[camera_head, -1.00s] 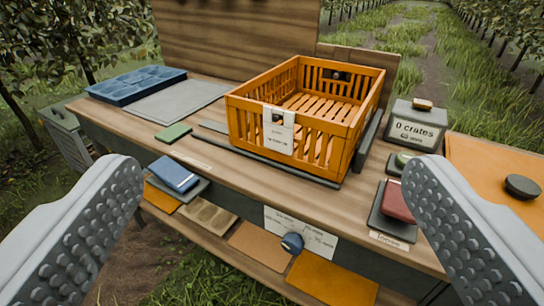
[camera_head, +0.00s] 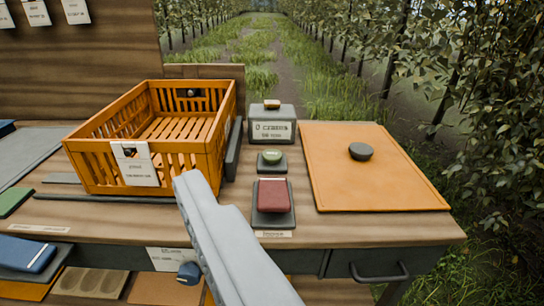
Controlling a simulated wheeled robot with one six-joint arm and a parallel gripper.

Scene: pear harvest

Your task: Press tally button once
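The tally box (camera_head: 272,128) is grey, and its face reads "0 crates" with a smaller line below. A small orange-brown button (camera_head: 272,104) sits on its top. The box stands at the back of the bench, right of the orange crate. My gripper (camera_head: 190,185) shows as one grey finger form in the lower middle, with its tip over the crate's front right corner in the picture. The tip is left of and nearer than the tally box, apart from it. No second finger and no gap can be made out. Nothing held is seen.
The orange slatted crate (camera_head: 200,155) stands left. An orange board (camera_head: 375,185) with a dark knob (camera_head: 361,151) lies right. A drawer handle (camera_head: 380,271) sticks out in front.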

